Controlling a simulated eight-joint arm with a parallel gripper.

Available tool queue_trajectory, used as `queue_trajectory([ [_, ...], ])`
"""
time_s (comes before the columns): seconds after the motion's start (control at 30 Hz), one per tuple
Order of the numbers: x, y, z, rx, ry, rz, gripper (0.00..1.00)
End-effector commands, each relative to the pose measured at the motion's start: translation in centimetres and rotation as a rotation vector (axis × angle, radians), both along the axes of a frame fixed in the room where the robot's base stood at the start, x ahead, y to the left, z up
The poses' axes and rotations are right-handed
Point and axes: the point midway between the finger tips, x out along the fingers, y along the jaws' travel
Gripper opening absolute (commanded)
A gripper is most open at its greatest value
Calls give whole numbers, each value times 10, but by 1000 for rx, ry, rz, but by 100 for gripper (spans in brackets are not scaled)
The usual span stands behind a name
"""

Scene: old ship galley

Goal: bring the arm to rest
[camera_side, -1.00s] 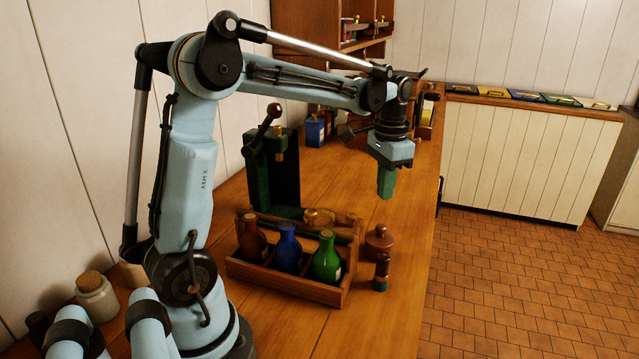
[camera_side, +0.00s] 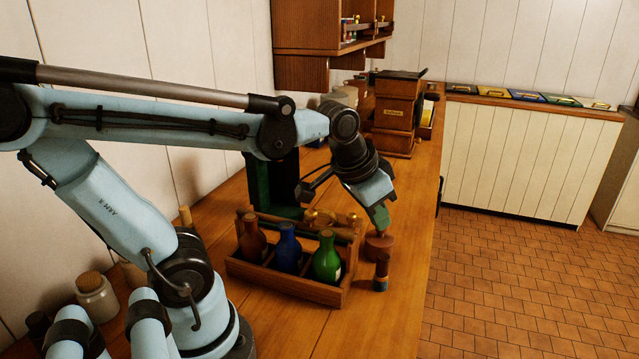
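My gripper (camera_side: 379,217) hangs tilted at the end of my pale blue arm, above the worktop near its right edge. Its green tip looks like one narrow block from this side, and I cannot tell whether the fingers are apart. In the picture the tip lies just above a small red-brown jar (camera_side: 379,246); I cannot tell whether they touch. A small dark bottle-like piece (camera_side: 381,277) stands just in front of that jar. My arm is stretched low across the worktop and hides part of the back.
A wooden caddy (camera_side: 285,285) holds a brown bottle (camera_side: 253,240), a blue bottle (camera_side: 288,246) and a green bottle (camera_side: 327,259). A green stand (camera_side: 262,190) is behind it. A wooden cabinet-like box (camera_side: 395,112) stands farther back. The worktop's right strip (camera_side: 415,195) is clear.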

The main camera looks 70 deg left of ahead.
Motion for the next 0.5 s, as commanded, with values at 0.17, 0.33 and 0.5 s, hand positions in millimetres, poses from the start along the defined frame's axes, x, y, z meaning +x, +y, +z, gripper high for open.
queue_trajectory([
  [0.17,-20,-17,-13,-26,-107,3,0],
  [0.33,-27,-23,-20,-42,-156,7,0],
  [0.5,-28,-24,-20,-44,-162,8,0],
])
